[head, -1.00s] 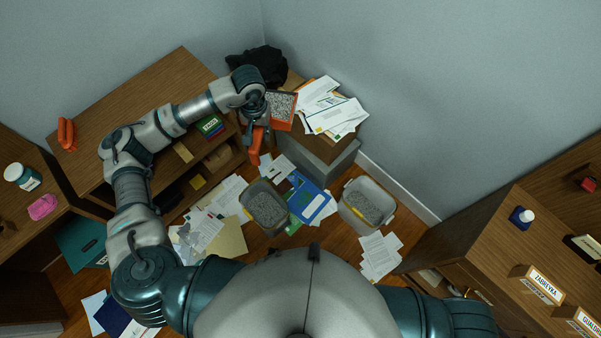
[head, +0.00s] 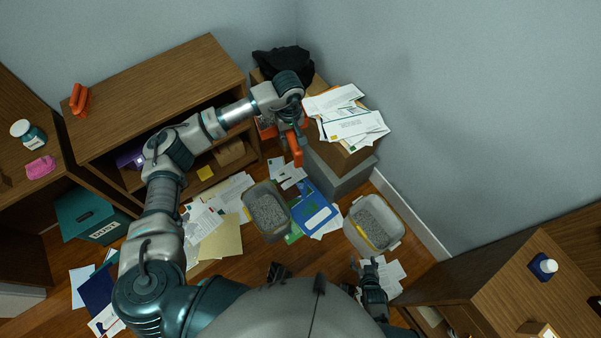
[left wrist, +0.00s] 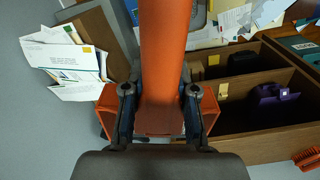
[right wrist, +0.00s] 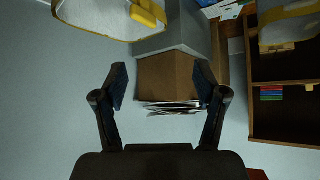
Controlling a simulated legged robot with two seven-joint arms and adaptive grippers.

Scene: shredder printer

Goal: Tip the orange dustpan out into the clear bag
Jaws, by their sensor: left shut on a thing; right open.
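The orange dustpan (head: 297,152) is in my left gripper (head: 290,122) beside the grey cabinet. In the left wrist view, that gripper (left wrist: 158,100) is shut around the dustpan's handle (left wrist: 166,55), and the pan's orange edges show behind the fingers. The pan's inside is hidden now. Two translucent grey containers with yellow strips and grey shreds stand on the floor: one at centre (head: 268,211), one at right (head: 373,224). I cannot tell which is the clear bag. My right gripper (head: 372,281) is open and empty, just below the right container.
Loose papers (head: 348,118) lie on the brown box top by the wall, beside a black bag (head: 284,64). A wooden shelf (head: 160,85) stands at left. Papers and a blue folder (head: 313,205) cover the floor. A wooden cabinet (head: 500,270) is at lower right.

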